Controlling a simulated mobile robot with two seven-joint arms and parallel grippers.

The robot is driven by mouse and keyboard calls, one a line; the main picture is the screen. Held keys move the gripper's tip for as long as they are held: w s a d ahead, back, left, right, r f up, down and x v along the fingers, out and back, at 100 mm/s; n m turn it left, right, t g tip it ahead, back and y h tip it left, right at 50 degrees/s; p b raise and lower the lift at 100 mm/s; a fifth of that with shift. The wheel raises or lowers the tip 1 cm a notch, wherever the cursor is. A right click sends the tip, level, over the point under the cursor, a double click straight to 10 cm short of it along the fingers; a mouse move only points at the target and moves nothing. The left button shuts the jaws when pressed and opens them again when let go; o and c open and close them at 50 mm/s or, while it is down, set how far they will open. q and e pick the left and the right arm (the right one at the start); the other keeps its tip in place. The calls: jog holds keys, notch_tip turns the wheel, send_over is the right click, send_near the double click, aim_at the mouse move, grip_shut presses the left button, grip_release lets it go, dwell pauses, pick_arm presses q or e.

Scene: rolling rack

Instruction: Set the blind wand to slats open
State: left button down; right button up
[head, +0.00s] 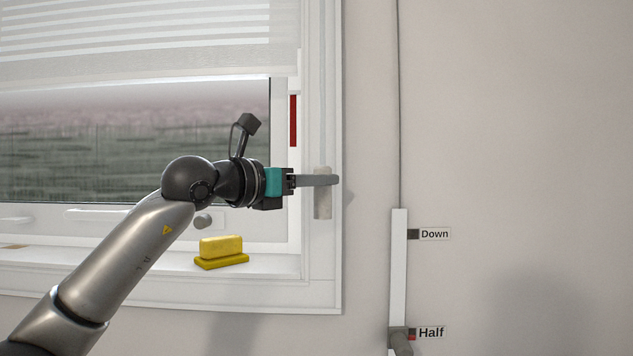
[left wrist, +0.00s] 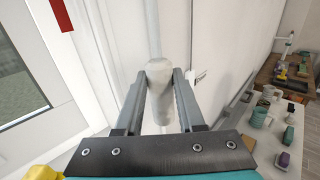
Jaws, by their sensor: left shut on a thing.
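The blind wand is a thin, pale rod (head: 323,100) hanging along the right side of the window frame, with a thicker pale handle (head: 323,206) at its lower end. My left gripper (head: 324,180) reaches in from the left and is shut on the handle's upper part, with its fingers level. In the left wrist view the handle (left wrist: 157,78) stands between the two fingers of my left gripper (left wrist: 160,75). The blind (head: 150,40) covers the top of the window with pale horizontal bands. My right gripper is in neither view.
A yellow block (head: 221,247) sits on the windowsill (head: 275,265) below my left arm. A white wall track (head: 398,270) with "Down" (head: 434,234) and "Half" (head: 431,332) labels stands to the right. A red strip (head: 293,120) marks the frame. The left wrist view shows a cluttered surface (left wrist: 292,130).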

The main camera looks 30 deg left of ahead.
pick_arm(q)
jog(key=shift+w+f+g, duration=0.1)
jog(key=shift+f+g, duration=0.2)
jog(key=c, duration=0.9)
grip_release()
jog(key=o, duration=0.4)
jog(key=shift+r, duration=0.15)
jog(key=shift+s, duration=0.2)
jog(key=b+v, duration=0.9)
jog(key=v, duration=0.6)
jog(key=shift+f, duration=0.2)
jog(key=shift+a, duration=0.1)
